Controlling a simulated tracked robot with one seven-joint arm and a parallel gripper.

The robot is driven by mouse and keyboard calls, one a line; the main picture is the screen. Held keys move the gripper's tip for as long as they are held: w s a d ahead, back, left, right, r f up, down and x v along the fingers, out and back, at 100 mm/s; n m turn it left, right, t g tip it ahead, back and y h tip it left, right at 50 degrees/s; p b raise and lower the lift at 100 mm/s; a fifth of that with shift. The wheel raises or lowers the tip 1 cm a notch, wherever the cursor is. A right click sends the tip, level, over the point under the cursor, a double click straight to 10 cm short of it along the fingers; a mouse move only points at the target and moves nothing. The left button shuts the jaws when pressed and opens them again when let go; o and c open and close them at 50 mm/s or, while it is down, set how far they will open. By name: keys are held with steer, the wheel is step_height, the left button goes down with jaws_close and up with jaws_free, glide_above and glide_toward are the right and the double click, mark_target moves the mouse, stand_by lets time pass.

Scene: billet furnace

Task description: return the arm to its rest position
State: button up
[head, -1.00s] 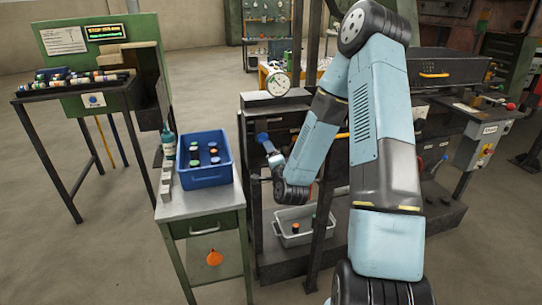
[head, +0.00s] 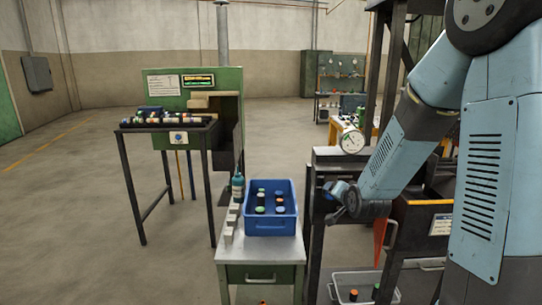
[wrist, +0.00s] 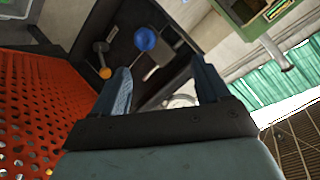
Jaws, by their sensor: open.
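My blue arm fills the right side of the head view, bent down toward the black bench. My gripper (head: 340,192) is at its lower end, just right of the blue tub, small and partly hidden by the wrist. In the wrist view my gripper (wrist: 165,88) shows two blue-grey fingers spread apart with nothing between them. Beyond the fingers is a dark panel with a blue knob (wrist: 145,39) and an orange knob (wrist: 105,73). I cannot tell whether the fingers touch anything.
A blue tub (head: 271,229) with several capped cylinders stands on a grey cart (head: 262,250). A grey bin (head: 340,284) is low beside it. A dial gauge (head: 351,140) tops the bench. An orange perforated sheet (wrist: 45,115) is at left in the wrist view. Open floor lies behind.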

steer(key=s+r+n+g, duration=0.2)
steer(key=s+r, duration=0.3)
steer(key=s, duration=0.6)
steer(key=s+d+r+n+g, duration=0.1)
steer(key=s+r, duration=0.4)
steer(key=s, duration=0.5)
steer(key=s+d+r+n+g+h, duration=0.1)
steer(key=s+r+n+g, duration=0.2)
steer(key=s, duration=0.8)
step_height(320, 180, up, 3)
steer(key=shift+s+f+n+g, duration=0.2)
steer(key=shift+s+n+g, duration=0.15)
steer(key=shift+g, duration=0.35)
